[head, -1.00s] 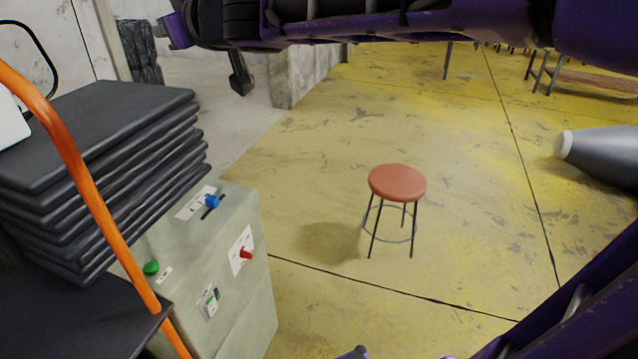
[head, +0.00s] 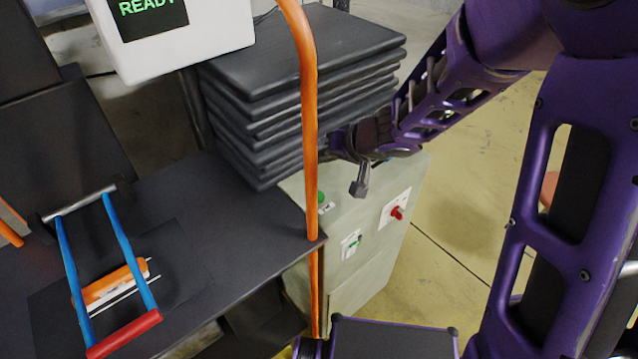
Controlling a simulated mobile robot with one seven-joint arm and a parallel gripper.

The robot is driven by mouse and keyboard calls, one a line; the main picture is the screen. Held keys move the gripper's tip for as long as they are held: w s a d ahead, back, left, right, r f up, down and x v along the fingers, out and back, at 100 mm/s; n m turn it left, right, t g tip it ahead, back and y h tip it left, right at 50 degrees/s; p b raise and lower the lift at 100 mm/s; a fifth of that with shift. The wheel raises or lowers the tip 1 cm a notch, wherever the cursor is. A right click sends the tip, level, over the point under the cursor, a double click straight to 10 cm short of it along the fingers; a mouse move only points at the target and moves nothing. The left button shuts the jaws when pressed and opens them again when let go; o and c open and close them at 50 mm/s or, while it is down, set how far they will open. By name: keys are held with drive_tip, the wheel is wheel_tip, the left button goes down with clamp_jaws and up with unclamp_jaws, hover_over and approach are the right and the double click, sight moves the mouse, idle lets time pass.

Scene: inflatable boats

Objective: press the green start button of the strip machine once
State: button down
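The strip machine stands at the left, with a white display box (head: 195,50) reading READY in green and an orange tube frame (head: 309,120). A pale grey-green control cabinet (head: 375,235) stands beside its dark table. A round green button (head: 321,197) sits on the cabinet's top, partly behind the orange tube; I cannot read its label. My gripper (head: 360,186) points down over the cabinet top, right of the green button and apart from it in the picture. Whether its fingers are open or shut is unclear. The blue knob seen earlier is hidden.
A red knob (head: 397,212) and a small green switch (head: 352,244) are on the cabinet front. A stack of black slabs (head: 300,70) is close behind the button. A blue-and-red frame (head: 125,335) with an orange piece lies on the dark table (head: 215,235). Floor right is open.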

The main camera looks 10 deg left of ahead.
drive_tip(key=b, duration=0.7)
hover_over(320, 199)
wheel_tip(320, 199, down, 7)
drive_tip(key=shift+f, duration=0.1)
drive_tip(key=shift+f+b, duration=0.45)
drive_tip(key=shift+f, duration=0.5)
drive_tip(key=shift+f, duration=0.1)
idle(0.9)
drive_tip(key=shift+f, duration=0.3)
drive_tip(key=shift+f, duration=0.45)
idle(0.8)
drive_tip(key=shift+r, duration=0.15)
drive_tip(key=shift+r+p, duration=0.7)
drive_tip(key=shift+p, duration=0.35)
